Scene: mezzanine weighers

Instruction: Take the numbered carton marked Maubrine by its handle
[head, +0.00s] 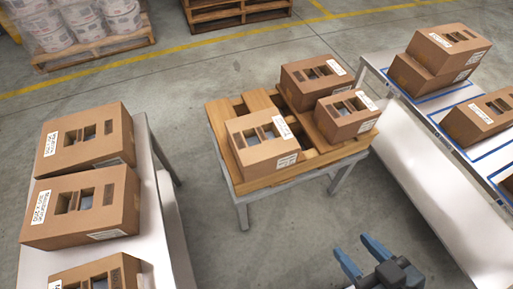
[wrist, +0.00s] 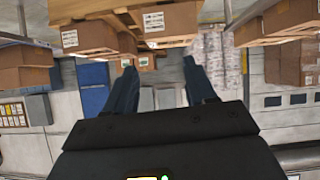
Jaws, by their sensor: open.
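Several brown cartons with cut-out tops and white labels are in the head view; the lettering is too small to read surely, so I cannot tell which is Maubrine. Three stand on the wooden pallet (head: 245,186) of the middle stand: a front-left carton (head: 262,145), a back carton (head: 313,80) and a right carton (head: 347,117). On the left table are a far carton (head: 85,140), a middle carton (head: 80,207) and a near carton (head: 98,274). My gripper (head: 356,250) is open and empty, in front of the middle stand, apart from every carton. It also shows in the wrist view (wrist: 160,66).
The right table (head: 405,98) has blue-lined areas and more cartons, two of them stacked (head: 447,50). The left table (head: 150,190) is white. Wrapped tubs (head: 75,22) and an empty pallet (head: 235,10) stand behind on the floor. Bare floor separates the tables.

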